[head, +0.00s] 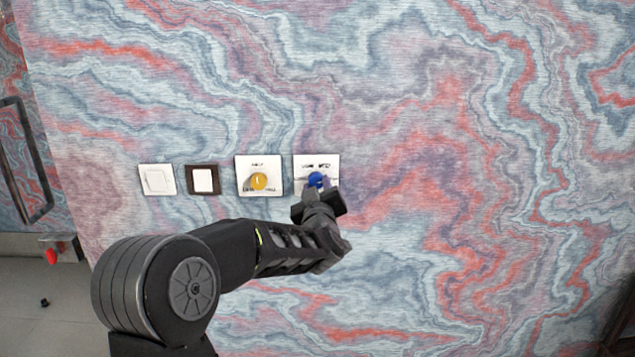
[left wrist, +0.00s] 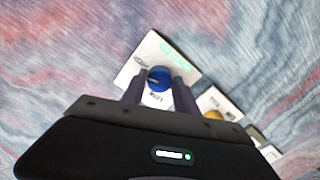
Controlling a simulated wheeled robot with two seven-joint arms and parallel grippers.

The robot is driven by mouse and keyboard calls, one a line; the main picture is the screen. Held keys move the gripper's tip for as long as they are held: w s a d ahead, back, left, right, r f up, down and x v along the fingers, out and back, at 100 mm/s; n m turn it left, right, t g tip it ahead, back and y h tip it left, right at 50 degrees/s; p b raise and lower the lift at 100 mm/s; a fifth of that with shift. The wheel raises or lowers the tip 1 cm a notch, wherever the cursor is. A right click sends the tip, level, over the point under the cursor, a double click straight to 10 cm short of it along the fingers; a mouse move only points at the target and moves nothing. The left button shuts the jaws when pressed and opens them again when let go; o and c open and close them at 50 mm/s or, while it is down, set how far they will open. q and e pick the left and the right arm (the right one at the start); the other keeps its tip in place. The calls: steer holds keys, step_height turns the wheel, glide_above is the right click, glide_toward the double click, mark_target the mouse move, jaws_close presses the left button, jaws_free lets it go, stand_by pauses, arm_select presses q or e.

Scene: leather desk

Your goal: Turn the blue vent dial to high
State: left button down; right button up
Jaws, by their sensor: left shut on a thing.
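The blue vent dial (head: 316,179) sits on a white square plate (head: 330,161) on the patterned wall, the rightmost plate of the row. It also shows in the left wrist view (left wrist: 159,78), on its plate (left wrist: 146,52) with small lettering too blurred to read fully. My left gripper (head: 317,186) is at the dial, with its two fingers (left wrist: 159,90) on either side of it, shut on it. The gripper hides the lower part of the plate in the head view. The dial's exact setting is hard to tell. My right gripper does not show.
Left of the blue dial is a yellow dial (head: 258,181) on a white plate. Further left are a dark-framed switch (head: 203,180) and a white switch (head: 157,180). A dark handle (head: 27,160) stands at the far left. The wall right of the dial is clear.

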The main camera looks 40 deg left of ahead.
arm_select(q)
steer(key=shift+f+m+p, duration=0.1)
steer(key=shift+m+p, duration=0.55)
steer(key=shift+m, duration=0.95)
steer(key=c, duration=0.9)
jaws_free()
steer(key=shift+c, duration=0.2)
steer(key=b+v, duration=0.1)
steer(key=v, duration=0.7)
